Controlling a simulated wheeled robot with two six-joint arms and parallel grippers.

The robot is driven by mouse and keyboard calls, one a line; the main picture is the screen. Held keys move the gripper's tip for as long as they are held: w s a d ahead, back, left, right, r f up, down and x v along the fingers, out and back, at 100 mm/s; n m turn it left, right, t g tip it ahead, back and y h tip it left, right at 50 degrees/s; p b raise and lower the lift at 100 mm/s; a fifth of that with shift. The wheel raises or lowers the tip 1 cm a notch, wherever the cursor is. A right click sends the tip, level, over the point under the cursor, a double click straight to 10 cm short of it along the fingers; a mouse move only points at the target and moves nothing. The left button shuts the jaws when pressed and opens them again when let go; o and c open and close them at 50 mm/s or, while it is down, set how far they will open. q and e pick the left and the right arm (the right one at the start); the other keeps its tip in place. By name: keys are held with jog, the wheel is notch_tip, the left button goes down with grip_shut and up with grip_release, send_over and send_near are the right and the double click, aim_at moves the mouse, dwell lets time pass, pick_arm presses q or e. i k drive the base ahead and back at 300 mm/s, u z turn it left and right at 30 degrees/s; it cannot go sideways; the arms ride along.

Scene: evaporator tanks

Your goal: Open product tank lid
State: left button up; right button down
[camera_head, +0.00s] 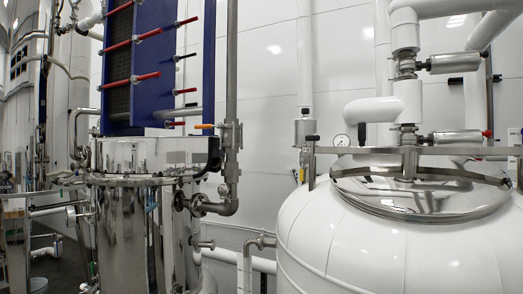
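A large white rounded tank (385,255) stands at the lower right. Its round polished steel lid (420,192) lies flat on top and looks closed. A steel bar (440,150) runs level above the lid. A polished steel tank (125,235) stands upright left of centre, with a rim band near its top and a small black part at its upper right. No label shows which of them is the product tank. Neither of my grippers is in view.
A blue framed plate unit (208,60) with red rods rises above the steel tank. White pipes (372,110) with valves come down behind the white tank's lid. A vertical steel pipe (231,75) with a valve stands between the tanks. A pressure gauge (342,140) sits behind the lid.

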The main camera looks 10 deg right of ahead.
aim_at(415, 181)
jog(key=u, duration=0.65)
jog(key=i, duration=0.85)
jog(key=z, duration=0.15)
